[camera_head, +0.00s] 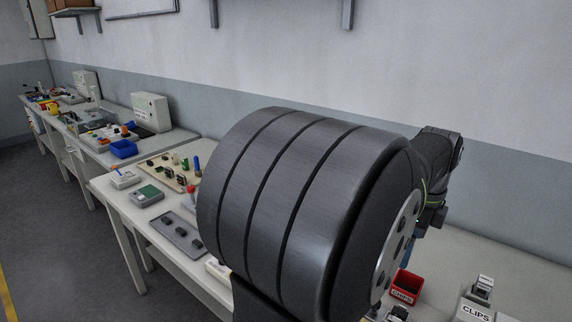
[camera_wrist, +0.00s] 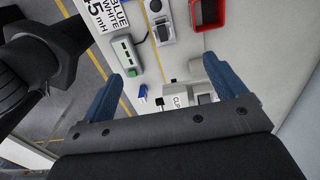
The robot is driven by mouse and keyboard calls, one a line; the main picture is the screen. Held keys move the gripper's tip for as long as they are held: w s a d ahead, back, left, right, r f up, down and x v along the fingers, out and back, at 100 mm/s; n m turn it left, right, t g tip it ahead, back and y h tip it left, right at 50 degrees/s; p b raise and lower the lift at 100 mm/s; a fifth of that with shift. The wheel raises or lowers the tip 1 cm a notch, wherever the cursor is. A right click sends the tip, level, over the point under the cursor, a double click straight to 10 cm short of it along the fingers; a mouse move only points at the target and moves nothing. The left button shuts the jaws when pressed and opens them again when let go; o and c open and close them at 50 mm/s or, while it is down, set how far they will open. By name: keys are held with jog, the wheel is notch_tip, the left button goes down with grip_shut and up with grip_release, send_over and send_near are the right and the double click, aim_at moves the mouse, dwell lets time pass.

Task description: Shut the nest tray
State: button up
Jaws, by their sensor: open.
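My gripper (camera_wrist: 164,68) shows in the wrist view with its two blue fingers wide apart and nothing held between them. In the head view a large dark link of my arm fills the middle and hides much of the bench. I cannot tell for certain which thing is the nest tray. A grey flat tray with several black parts (camera_head: 170,232) lies on the bench left of my arm. Whether any tray is open cannot be told.
A red bin (camera_head: 406,287) labelled as clamps or similar and a CLIPS holder (camera_head: 474,310) stand at the right. The red bin also shows in the wrist view (camera_wrist: 224,12). A blue bin (camera_head: 123,148) sits on the farther bench. The bench edge runs along the left.

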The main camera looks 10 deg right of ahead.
jog(key=c, duration=0.7)
jog(key=shift+w+a+f, duration=0.2)
jog(key=shift+f, duration=0.1)
jog(key=c, duration=0.4)
jog(key=w+a+f+n, duration=0.1)
jog(key=f+n, duration=0.1)
jog(key=w+a+f+n+g+h, duration=0.1)
jog(key=w+a+f+n, duration=0.1)
jog(key=w+a+f+n+g+h, duration=0.1)
jog(key=a+f+n, duration=0.1)
jog(key=shift+w+a+f, duration=0.15)
jog(key=shift+w+f, duration=0.05)
jog(key=shift+f, duration=0.05)
grip_shut()
jog(key=w+a+f+n+h, duration=0.5)
jog(key=a+f+n, duration=0.1)
jog(key=a+n, duration=0.25)
jog(key=shift+n, duration=0.25)
jog(key=x, duration=1)
jog(key=shift+w+d+f, duration=0.1)
jog(key=shift+d+f, duration=0.1)
jog(key=shift+f, duration=0.05)
jog(key=shift+s+d+r, duration=0.15)
jog(key=shift+s+d, duration=0.55)
jog(key=shift+s, duration=0.3)
jog(key=shift+s+d, duration=0.3)
jog(key=shift+s, duration=0.2)
